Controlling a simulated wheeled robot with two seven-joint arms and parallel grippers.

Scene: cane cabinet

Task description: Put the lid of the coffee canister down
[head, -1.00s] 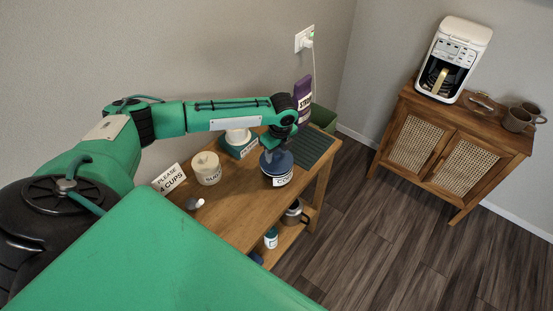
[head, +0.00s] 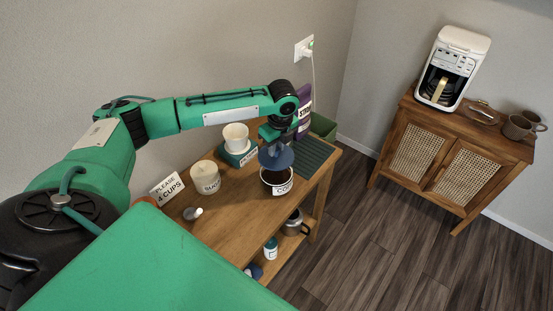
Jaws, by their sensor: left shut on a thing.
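My left gripper (head: 272,143) is shut on the blue lid (head: 277,159) of the coffee canister and holds it tilted, above the canister's far side. The coffee canister (head: 280,186) is white with a black-lettered label and stands on the wooden table (head: 226,226). Its top is open and shows a dark inside. The gripper's fingertips are small and partly hidden by the wrist. My right gripper is not in view.
A dark green ribbed mat (head: 314,158) lies right of the canister. A cream sugar canister (head: 206,178), a white cup on a green box (head: 238,153), a purple bag (head: 304,108) and a "PLEASE 4 CUPS" sign (head: 167,188) stand around. A cane cabinet (head: 440,165) with a coffee maker (head: 453,68) stands at right.

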